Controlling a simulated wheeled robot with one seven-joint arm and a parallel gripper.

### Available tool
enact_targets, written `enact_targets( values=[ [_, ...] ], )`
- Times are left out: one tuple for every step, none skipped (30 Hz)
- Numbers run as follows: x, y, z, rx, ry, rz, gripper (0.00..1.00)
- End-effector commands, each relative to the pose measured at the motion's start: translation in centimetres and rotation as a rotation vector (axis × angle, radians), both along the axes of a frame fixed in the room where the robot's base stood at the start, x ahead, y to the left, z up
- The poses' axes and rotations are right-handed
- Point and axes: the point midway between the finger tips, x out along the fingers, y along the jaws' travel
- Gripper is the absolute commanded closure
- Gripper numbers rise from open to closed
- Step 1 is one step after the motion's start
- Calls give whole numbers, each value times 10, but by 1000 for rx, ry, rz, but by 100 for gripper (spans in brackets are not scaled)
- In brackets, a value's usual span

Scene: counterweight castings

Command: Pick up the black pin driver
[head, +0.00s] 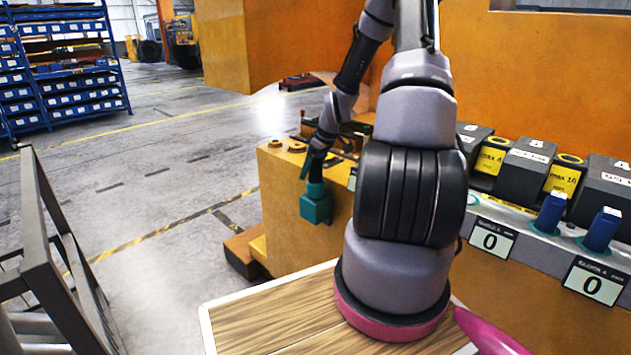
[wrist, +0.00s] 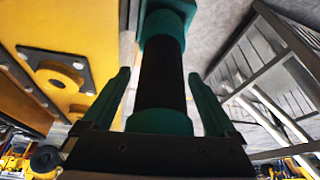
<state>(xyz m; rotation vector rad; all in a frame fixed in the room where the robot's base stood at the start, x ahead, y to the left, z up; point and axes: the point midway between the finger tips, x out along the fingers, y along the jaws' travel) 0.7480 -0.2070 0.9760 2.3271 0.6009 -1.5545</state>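The pin driver has a black cylindrical grip with teal collars and a teal block (head: 316,207) at its far end. In the wrist view its black grip (wrist: 161,75) runs up the middle, between the two teal fingers. My gripper (wrist: 160,73) is open around it, with a narrow gap visible on each side. In the head view my gripper (head: 315,165) is at the left end of the orange casting, with the driver upright below it. The fingers partly hide the grip there. What supports the driver cannot be made out.
The orange casting (head: 285,190) is close beside the driver. A wood-topped table (head: 270,315) is in front, and a grey metal frame (head: 50,240) stands at left. Black and yellow boxes (head: 525,165) and blue-handled items (head: 550,212) line the right. Open floor lies left.

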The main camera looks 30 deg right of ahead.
Motion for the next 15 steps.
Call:
enact_targets(
  values=[
    [0, 0, 0, 0, 0, 0, 30],
    [0, 0, 0, 0, 0, 0, 42],
    [0, 0, 0, 0, 0, 0, 57],
    [0, 0, 0, 0, 0, 0, 69],
    [0, 0, 0, 0, 0, 0, 80],
    [0, 0, 0, 0, 0, 0, 95],
    [0, 0, 0, 0, 0, 0, 100],
    [0, 0, 0, 0, 0, 0, 100],
    [0, 0, 0, 0, 0, 0, 100],
    [1, 0, 1, -1, -2, 1, 100],
    [1, 0, 1, -1, -2, 1, 100],
    [0, 0, 1, -1, -2, 1, 100],
    [0, 0, 1, -1, -2, 1, 100],
    [0, 0, 1, -1, -2, 1, 100],
    [0, 0, 1, -1, -2, 1, 100]
  ],
)
